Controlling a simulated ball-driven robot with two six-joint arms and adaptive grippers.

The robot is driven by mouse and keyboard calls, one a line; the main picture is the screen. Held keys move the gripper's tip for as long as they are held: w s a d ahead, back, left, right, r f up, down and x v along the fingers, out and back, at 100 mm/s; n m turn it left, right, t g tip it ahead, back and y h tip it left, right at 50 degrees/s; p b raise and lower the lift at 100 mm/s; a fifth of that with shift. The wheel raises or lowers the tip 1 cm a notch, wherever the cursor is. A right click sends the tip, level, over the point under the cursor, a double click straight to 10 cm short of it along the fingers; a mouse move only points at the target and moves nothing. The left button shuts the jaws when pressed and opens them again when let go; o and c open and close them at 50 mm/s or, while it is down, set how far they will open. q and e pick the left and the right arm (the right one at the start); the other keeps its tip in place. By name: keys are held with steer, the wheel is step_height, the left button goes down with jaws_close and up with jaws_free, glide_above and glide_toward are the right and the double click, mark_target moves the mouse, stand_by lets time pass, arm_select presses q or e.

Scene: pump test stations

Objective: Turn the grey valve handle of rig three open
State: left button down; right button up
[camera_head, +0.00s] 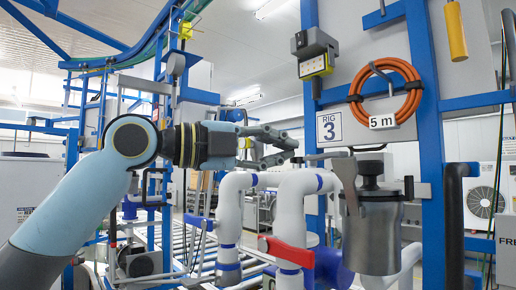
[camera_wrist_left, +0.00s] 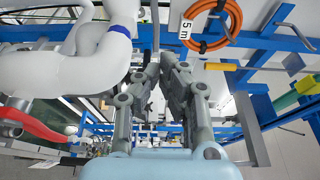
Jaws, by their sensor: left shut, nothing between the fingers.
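The rig three sign (camera_head: 329,127) hangs on a blue frame. A flat grey lever (camera_head: 346,178), which looks like the grey valve handle, stands nearly upright, slightly tilted, in front of a steel canister (camera_head: 374,238). My left gripper (camera_head: 292,149) reaches in from the left above the white pipes, its fingertips to the left of the lever and a little higher, apart from it in the picture. Its fingers are shut and empty; in the wrist view the fingertips (camera_wrist_left: 162,68) come together. I cannot pick out the grey handle surely in the wrist view. My right gripper is not in view.
White pipes (camera_head: 293,212) with blue bands run below my left gripper. A red handle (camera_head: 287,251) sits low on them. An orange hose coil (camera_head: 409,92) hangs on the blue frame, with a yellow-and-grey device (camera_head: 315,65) to its left. A black pipe (camera_head: 454,220) stands at right.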

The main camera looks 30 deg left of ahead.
mark_target(322, 154)
arm_select(q)
steer(key=s+a+f+n+g+y+b, duration=0.25)
steer(key=a+f+g+y+b, duration=0.2)
steer(key=f, duration=0.25)
steer(key=s+d+r+m+t+h+b, duration=0.25)
steer(key=r+b, duration=0.35)
steer(key=r, duration=0.3)
steer(key=shift+n+y, duration=0.4)
steer(key=shift+y, duration=0.1)
steer(key=p+x, duration=0.1)
steer(key=x, duration=0.3)
steer(key=p+x, duration=0.1)
steer(key=x, duration=0.3)
steer(key=r+p+x, duration=0.1)
steer(key=x, duration=0.4)
steer(key=shift+s+d+r, duration=0.1)
steer(key=shift+d, duration=0.3)
